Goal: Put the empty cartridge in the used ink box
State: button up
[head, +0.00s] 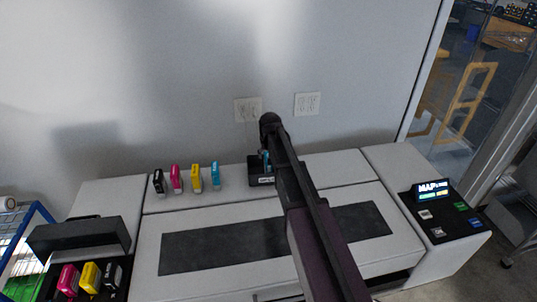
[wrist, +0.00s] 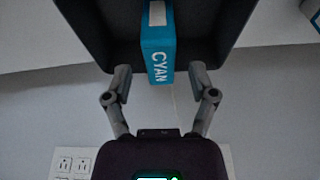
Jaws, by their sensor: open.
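A cyan cartridge (wrist: 158,55) lettered CYAN lies in a dark open box (wrist: 95,30), seen from above in the wrist view. My gripper (wrist: 160,72) is open, with one finger on each side of the cartridge's near end; I cannot tell whether they touch it. In the head view the small black box (head: 256,172) with a pale label stands on the white machine top against the wall. A bit of cyan (head: 265,160) shows in it, partly hidden by my arm. My gripper's fingers are hidden in the head view.
Black, magenta (head: 176,179), yellow and cyan (head: 215,176) cartridges stand in a row left of the box. An open bay at lower left holds magenta (head: 68,279), yellow and black cartridges. A lit control panel (head: 433,190) is at right. The wall is close behind.

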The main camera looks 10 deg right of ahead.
jog(key=shift+p+v, duration=3.2)
jog(key=shift+v, duration=0.5)
jog(key=s+g, duration=0.3)
jog(key=s, duration=2.3)
jog(key=shift+d+f+n, duration=0.2)
jog(key=shift+f+n, duration=0.15)
jog(key=shift+n, duration=0.05)
